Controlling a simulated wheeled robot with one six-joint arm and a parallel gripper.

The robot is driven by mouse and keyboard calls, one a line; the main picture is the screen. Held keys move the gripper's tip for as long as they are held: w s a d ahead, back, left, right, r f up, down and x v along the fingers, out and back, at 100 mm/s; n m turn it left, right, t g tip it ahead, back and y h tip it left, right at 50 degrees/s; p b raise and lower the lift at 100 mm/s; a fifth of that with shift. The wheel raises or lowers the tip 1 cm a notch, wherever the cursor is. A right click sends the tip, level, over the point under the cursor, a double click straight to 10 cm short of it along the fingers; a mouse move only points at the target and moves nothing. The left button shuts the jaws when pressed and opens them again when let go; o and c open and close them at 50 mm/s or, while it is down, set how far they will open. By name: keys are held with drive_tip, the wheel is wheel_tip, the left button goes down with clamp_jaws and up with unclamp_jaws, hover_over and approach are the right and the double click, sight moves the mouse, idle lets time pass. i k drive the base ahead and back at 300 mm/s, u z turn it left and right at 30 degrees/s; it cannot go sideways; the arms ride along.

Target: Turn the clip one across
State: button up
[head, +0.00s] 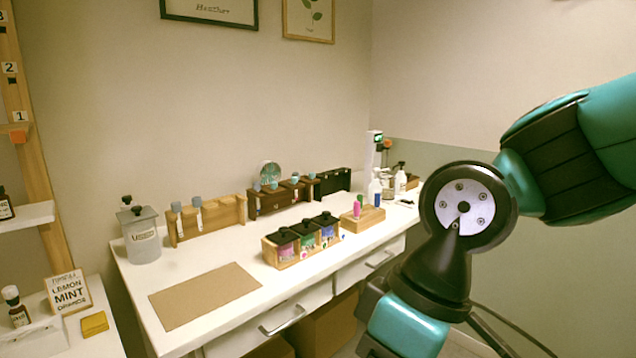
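No part is clearly recognisable as the clip. A small orange piece (18,136) sits on the wooden post (38,190) at the far left, just below the label 1 (20,117); it may be a clip, but it is too small to tell. Labels 2 and 3 are higher on the post. My arm comes in from the right and bends down in front of the table's right side. My gripper is not in view; the arm's end runs out of the bottom of the picture.
The white table (215,262) holds a brown mat (205,295), a clear jar (141,240), wooden racks (212,217) and a box of dark-lidded jars (285,253). A wooden block (368,218) holds coloured bottles. A lemon-mint sign (68,292) and a yellow pad (95,323) are lower left.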

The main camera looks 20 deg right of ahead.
sight(273, 185)
drive_tip(key=z, duration=0.3)
drive_tip(key=i, duration=1.85)
drive_tip(key=u, duration=0.5)
